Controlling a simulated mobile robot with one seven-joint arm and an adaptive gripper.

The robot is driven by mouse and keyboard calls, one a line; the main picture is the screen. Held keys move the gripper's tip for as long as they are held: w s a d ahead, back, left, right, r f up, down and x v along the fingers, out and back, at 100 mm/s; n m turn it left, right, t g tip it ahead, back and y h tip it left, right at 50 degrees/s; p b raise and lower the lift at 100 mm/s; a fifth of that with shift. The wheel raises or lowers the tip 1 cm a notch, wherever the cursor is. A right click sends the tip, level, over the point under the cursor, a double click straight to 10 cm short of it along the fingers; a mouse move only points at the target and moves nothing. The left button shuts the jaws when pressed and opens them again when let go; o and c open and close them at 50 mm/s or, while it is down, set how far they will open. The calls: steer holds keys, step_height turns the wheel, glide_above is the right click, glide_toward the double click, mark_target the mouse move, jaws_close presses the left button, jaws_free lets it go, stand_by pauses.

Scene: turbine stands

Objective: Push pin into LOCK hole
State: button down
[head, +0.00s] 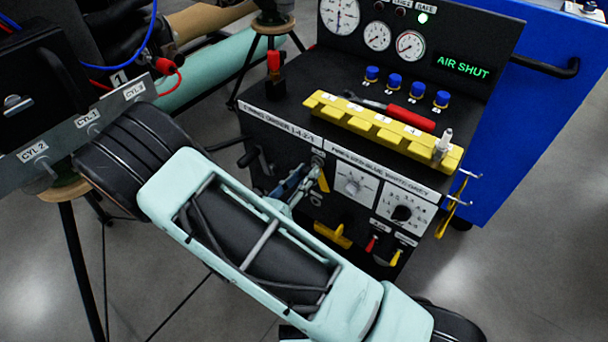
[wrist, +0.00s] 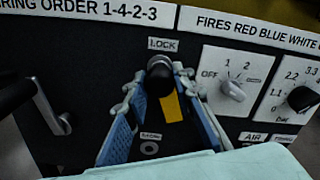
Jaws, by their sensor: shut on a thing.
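The pin's round black head (wrist: 160,75) sits between my fingertips in the wrist view, just below the LOCK label (wrist: 162,44) on the black panel. My gripper (wrist: 157,90) is shut on it, with one blue finger on each side. The LOCK hole is hidden behind the pin head, so I cannot tell how deep the pin is. A yellow tag (wrist: 173,106) hangs below the head. In the head view, my gripper (head: 290,187) is at the panel's front face, and the pin there is mostly hidden.
A ringed hole (wrist: 150,147) with a small label lies lower on the panel. A black crank handle (wrist: 20,95) sticks out at left. A dial (wrist: 232,90) is close at right. The console top holds a yellow rack (head: 375,128) and a red-handled wrench (head: 410,117).

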steer(key=shift+w+d+r, duration=0.2)
steer(key=shift+w+d, duration=0.1)
steer(key=c, duration=2)
jaws_free()
steer(key=shift+o, duration=1.2)
steer(key=shift+w+d+f, duration=0.1)
steer(key=shift+w+f, duration=0.05)
steer(key=o, duration=0.4)
steer(key=shift+c, duration=0.2)
steer(key=v, duration=0.7)
steer(key=shift+a+p, duration=0.2)
steer(key=shift+p, duration=0.2)
